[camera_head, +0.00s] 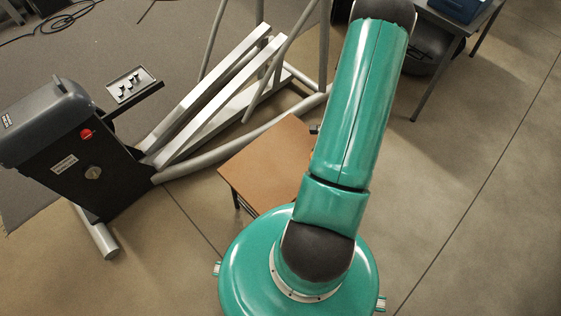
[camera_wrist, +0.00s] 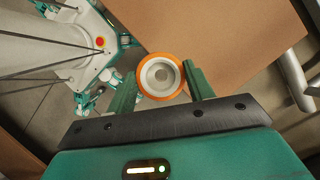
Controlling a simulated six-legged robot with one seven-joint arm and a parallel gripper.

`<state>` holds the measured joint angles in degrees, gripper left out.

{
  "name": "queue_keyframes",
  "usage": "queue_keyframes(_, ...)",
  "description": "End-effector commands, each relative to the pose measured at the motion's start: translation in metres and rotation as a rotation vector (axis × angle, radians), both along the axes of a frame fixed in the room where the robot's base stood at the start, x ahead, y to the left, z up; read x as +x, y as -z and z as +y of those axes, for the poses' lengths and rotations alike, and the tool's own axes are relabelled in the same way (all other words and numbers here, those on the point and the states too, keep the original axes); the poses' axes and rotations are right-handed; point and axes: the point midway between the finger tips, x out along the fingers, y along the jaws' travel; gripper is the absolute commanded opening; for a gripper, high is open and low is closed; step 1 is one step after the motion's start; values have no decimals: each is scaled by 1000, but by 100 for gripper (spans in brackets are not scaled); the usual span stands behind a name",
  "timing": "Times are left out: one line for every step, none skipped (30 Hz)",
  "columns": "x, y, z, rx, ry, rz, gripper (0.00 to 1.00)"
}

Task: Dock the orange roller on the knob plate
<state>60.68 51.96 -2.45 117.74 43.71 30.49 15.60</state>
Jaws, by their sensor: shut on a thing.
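The orange roller (camera_wrist: 160,77), an orange ring around a pale hub, is between the two green fingers of my gripper (camera_wrist: 161,88) in the wrist view. The fingers are shut on its sides. Beneath or behind it in that view is a brown tabletop. In the head view a small grey plate with several dark knobs (camera_head: 131,84), which looks like the knob plate, sits on a black arm of the elliptical machine at the left. The roller and gripper are hidden behind my green arm in the head view.
The elliptical's dark housing (camera_head: 45,135) stands at the left, with pale rails (camera_head: 215,95) and grey tubes running up right. A low brown table (camera_head: 262,160) stands between it and my arm. Another table with a blue box (camera_head: 458,8) is at top right. The right floor is clear.

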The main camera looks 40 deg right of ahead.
Motion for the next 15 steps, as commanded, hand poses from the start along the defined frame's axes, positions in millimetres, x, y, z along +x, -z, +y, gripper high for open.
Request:
queue_keyframes(-11,2,-2,3,47,1,29)
queue_keyframes(-16,3,-3,3,71,0,29)
queue_keyframes(-23,4,-5,2,103,0,29)
queue_keyframes(-28,5,-6,1,124,1,29)
queue_keyframes(-32,6,-6,2,144,1,29)
queue_keyframes(-37,7,-7,2,167,1,29)
queue_keyframes(-41,8,-7,2,182,1,29)
queue_keyframes(-44,8,-8,1,196,0,29)
queue_keyframes(-46,9,-8,0,211,0,29)
queue_keyframes(-48,9,-8,1,219,0,29)
queue_keyframes(-50,9,-8,1,226,-1,29)
queue_keyframes(-51,10,-8,1,232,0,29)
queue_keyframes(-51,10,-8,1,235,0,29)
queue_keyframes(-49,11,-8,1,237,-1,29)
queue_keyframes(-45,13,-7,1,238,0,29)
